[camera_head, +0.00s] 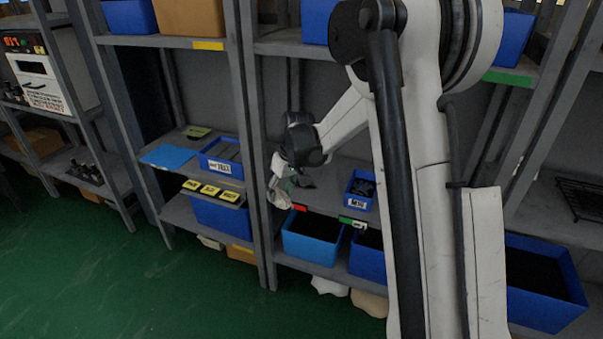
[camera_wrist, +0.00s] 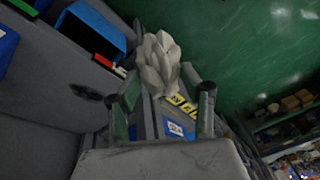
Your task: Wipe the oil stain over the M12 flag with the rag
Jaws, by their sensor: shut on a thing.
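My gripper (camera_head: 284,180) is at the shelf's front edge, shut on a crumpled off-white rag (camera_head: 279,195). In the wrist view the rag (camera_wrist: 158,62) bunches up between and beyond the fingertips. A dark stain (camera_wrist: 87,93) lies on the grey shelf in the wrist view, to the left of the gripper and apart from the rag. A red flag (camera_wrist: 102,61) with a white part sits at the shelf edge near the stain. In the head view the red flag (camera_head: 299,207) and a green flag (camera_head: 345,220) are on the front edge; I cannot read M12 on either.
A small labelled blue bin (camera_head: 359,190) stands on the same shelf. Larger blue bins (camera_head: 312,238) sit below. A grey upright (camera_head: 254,150) separates the left bay, with yellow labels (camera_head: 210,190) and a blue bin (camera_head: 222,160). The green floor in front is clear.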

